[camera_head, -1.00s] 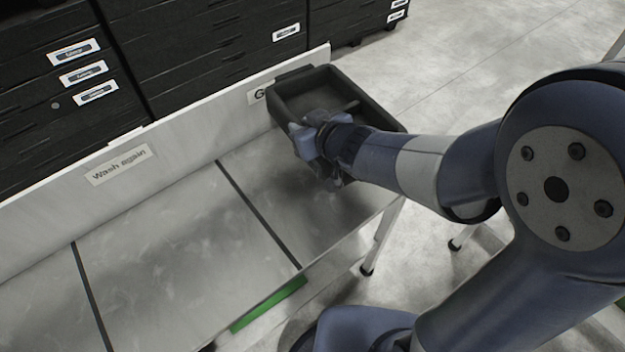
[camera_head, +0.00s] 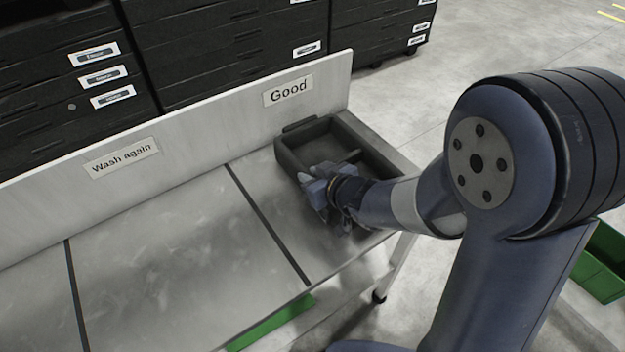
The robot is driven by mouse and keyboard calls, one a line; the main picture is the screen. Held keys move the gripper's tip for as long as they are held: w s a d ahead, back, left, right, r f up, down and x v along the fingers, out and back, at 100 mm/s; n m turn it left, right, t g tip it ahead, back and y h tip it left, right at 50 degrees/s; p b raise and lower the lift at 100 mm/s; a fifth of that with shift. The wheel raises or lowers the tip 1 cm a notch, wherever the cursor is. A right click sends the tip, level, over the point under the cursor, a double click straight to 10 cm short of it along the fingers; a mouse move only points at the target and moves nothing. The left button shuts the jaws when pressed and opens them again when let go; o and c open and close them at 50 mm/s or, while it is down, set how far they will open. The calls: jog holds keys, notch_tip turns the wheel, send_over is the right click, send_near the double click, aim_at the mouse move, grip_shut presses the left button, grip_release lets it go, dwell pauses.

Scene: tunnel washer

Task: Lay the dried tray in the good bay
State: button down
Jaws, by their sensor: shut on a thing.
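The dark grey tray (camera_head: 318,131) is in the good bay at the right end of the metal table, below the "Good" label (camera_head: 288,90). It looks level and low over the bay; I cannot tell whether it rests on the surface. My gripper (camera_head: 318,186) is shut on the tray's near left wall and hides part of it. The good bay (camera_head: 265,185) shows bare metal left of the tray. A dark divider line (camera_head: 266,222) separates it from the wash again bay (camera_head: 170,245), which is empty under its "Wash again" label (camera_head: 121,158).
A raised back panel (camera_head: 210,125) runs along the table's far edge. Black drawer cabinets (camera_head: 220,40) stand behind it. A green strip or bin (camera_head: 270,325) shows under the table's front edge. A green bin (camera_head: 603,262) stands on the floor at right.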

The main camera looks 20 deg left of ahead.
jog(key=shift+f, duration=0.15)
jog(key=c, duration=1.3)
grip_release()
jog(key=shift+s+d+r, duration=0.15)
jog(key=shift+d+r, duration=0.05)
jog(key=shift+r, duration=0.05)
jog(key=p+v, duration=0.3)
jog(key=v, duration=0.7)
jog(key=shift+d+r, duration=0.1)
jog(key=shift+s+d+r, duration=0.15)
jog(key=shift+s+d, duration=0.3)
jog(key=shift+a, duration=0.1)
jog(key=b+x, duration=0.3)
jog(key=x, duration=0.9)
jog(key=shift+r+p, duration=0.85)
jog(key=shift+r, duration=1.1)
